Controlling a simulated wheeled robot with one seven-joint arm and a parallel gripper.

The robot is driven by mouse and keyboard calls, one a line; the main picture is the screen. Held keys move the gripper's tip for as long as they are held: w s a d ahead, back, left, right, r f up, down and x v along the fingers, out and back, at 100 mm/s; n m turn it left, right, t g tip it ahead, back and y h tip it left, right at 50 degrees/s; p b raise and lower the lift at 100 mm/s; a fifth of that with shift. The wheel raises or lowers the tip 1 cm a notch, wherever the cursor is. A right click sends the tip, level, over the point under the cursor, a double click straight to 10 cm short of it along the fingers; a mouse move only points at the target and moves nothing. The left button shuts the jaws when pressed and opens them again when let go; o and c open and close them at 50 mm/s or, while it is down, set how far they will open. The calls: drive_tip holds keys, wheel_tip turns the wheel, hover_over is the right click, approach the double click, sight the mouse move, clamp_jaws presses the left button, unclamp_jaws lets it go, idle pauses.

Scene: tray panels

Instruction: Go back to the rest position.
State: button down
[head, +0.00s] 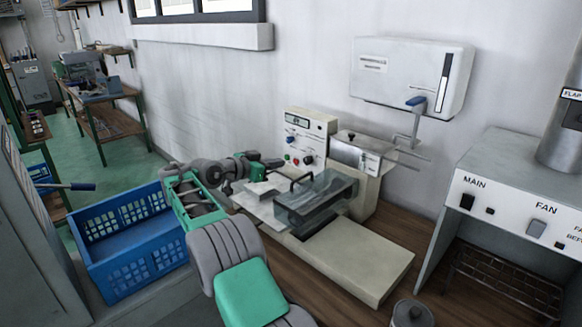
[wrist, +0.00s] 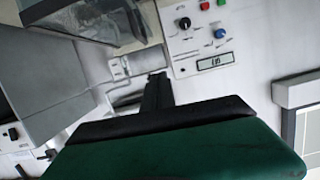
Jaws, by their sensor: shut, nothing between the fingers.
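My gripper (head: 274,163) shows in the head view at the end of my green and grey arm. It is level with the front of the tray panel machine (head: 305,145), just left of its control panel. In the wrist view my gripper's dark fingers (wrist: 156,78) are together with nothing between them. I cannot tell whether the fingertips touch the machine.
A clear-sided cover (head: 316,195) with a black handle sits on the machine's bed, close right of my gripper. A blue crate (head: 130,265) stands left of my arm. A grey hood with MAIN and FAN switches (head: 520,215) is at the right. A metal canister (head: 410,313) is at the front.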

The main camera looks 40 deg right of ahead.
drive_tip(key=s+a+f+n+t+y, duration=0.1)
drive_tip(key=s+a+n+t+y, duration=0.25)
drive_tip(key=a, duration=0.65)
drive_tip(key=s+a+f+n+t+y, duration=0.1)
drive_tip(key=s+a+n+y, duration=0.2)
drive_tip(key=a+n+y, duration=0.5)
drive_tip(key=s+a+f+n+g+y, duration=0.1)
drive_tip(key=s+a+f+n, duration=0.2)
drive_tip(key=s+a, duration=0.7)
drive_tip(key=s+a+f+n+g+y, duration=0.2)
drive_tip(key=s+a+f, duration=0.6)
drive_tip(key=s, duration=0.4)
drive_tip(key=shift+s+a+f+n+p, duration=0.25)
drive_tip(key=shift+a+n, duration=0.3)
drive_tip(key=shift+a, duration=0.35)
drive_tip(key=shift+r+y, duration=0.1)
drive_tip(key=shift+y, duration=0.15)
